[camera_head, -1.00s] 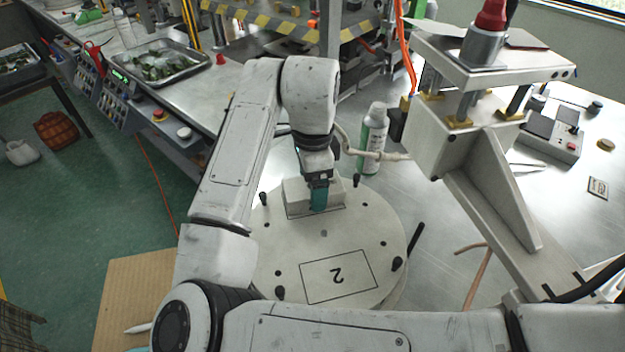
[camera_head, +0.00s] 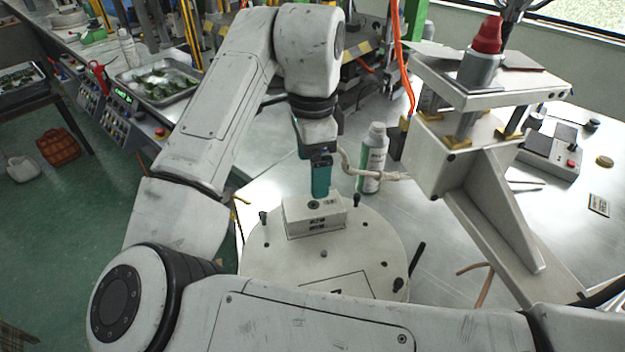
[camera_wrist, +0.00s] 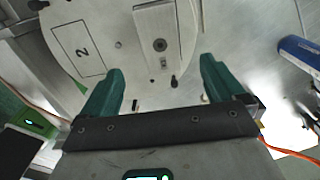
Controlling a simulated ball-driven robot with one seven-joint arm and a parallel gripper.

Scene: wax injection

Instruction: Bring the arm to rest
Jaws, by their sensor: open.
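My gripper (camera_head: 320,192) has teal fingers and is above a pale rectangular block on the round turntable. In the wrist view my gripper (camera_wrist: 158,85) is open, its two fingers apart with nothing between them. The block (camera_head: 314,219) has a dark round hole on top and lies on the turntable (camera_head: 385,255); it also shows beyond the fingertips in the wrist view (camera_wrist: 150,22). The turntable in the wrist view (camera_wrist: 118,70) bears a printed rectangle marked "2". My arm is raised and bent over the table.
A white and green spray bottle (camera_head: 373,160) stands right of my gripper. A metal press with a red-topped cylinder (camera_head: 487,38) rises at the right. A control box (camera_head: 552,150) sits on the table behind it. A tray of green pieces (camera_head: 160,82) lies at the back left.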

